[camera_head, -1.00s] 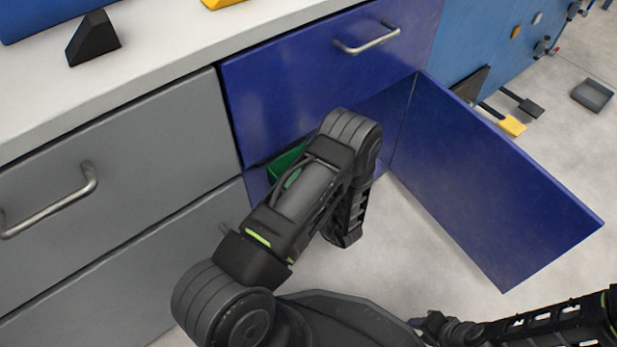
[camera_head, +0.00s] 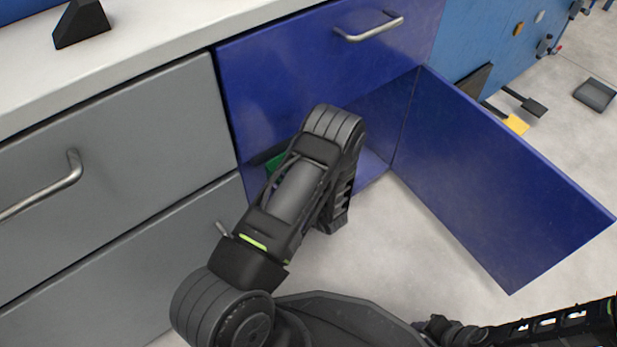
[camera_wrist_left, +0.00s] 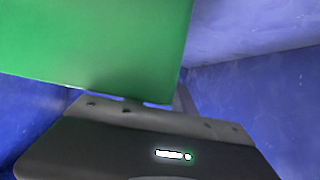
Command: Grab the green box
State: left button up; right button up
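The green box (camera_head: 275,162) sits inside the open lower compartment of the blue cabinet; in the head view only a small part shows behind my left arm. In the left wrist view the green box (camera_wrist_left: 95,45) is large and close, filling the upper left. The dark body of my left gripper (camera_wrist_left: 150,125) lies just below its lower edge. The fingers are not clearly seen, so I cannot tell if they touch or hold the box. In the head view my left arm hides this gripper. Part of my right arm shows at bottom right; its gripper's opening is unclear.
The blue door (camera_head: 490,180) stands wide open to the right. A blue drawer (camera_head: 300,80) with a metal handle is shut above the compartment. Grey drawers (camera_head: 110,150) are on the left, under a white worktop (camera_head: 150,50). The floor (camera_head: 410,250) before the cabinet is clear.

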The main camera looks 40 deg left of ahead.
pick_arm(q)
jog(key=shift+c, duration=0.3)
grip_shut()
dwell(0.3)
dwell(1.1)
